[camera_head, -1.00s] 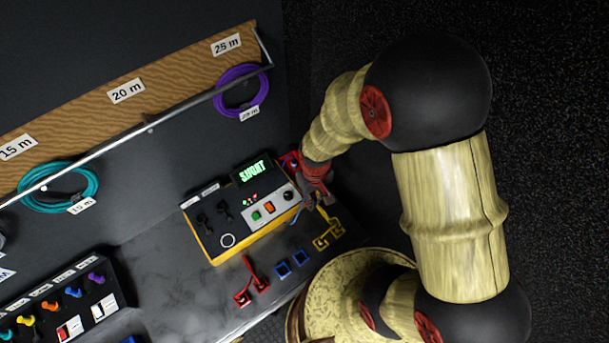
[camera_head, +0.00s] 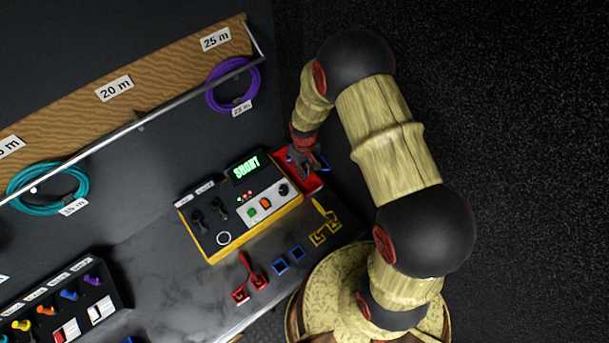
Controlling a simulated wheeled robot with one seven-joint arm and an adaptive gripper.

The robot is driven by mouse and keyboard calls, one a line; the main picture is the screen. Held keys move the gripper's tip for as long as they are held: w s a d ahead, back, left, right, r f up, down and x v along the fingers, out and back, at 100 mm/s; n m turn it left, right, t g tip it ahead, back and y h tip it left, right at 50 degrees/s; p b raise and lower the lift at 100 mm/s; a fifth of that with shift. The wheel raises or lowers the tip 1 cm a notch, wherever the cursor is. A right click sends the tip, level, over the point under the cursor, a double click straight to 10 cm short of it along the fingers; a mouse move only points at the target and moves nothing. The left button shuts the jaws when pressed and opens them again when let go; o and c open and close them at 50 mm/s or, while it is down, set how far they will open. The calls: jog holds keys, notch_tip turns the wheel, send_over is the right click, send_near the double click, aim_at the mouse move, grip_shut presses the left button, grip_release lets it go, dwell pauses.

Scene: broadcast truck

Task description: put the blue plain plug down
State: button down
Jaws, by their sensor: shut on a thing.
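My gripper (camera_head: 303,172) is over a red tray (camera_head: 312,186) at the right end of the table, just beyond the yellow tester. It is small and dark here, and its fingers partly hide what they hold. I cannot tell whether the plug touches the tray.
The yellow tester (camera_head: 240,207) reads SHORT. A purple cable coil (camera_head: 233,86) hangs behind. A box with coloured knobs (camera_head: 62,309) stands at left.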

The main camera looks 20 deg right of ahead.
jog(key=shift+f, duration=1.45)
jog(key=shift+f, duration=0.1)
jog(key=c, duration=2.2)
grip_release()
jog(key=shift+f, duration=0.1)
jog(key=shift+c, duration=0.2)
jog(key=shift+o, duration=0.9)
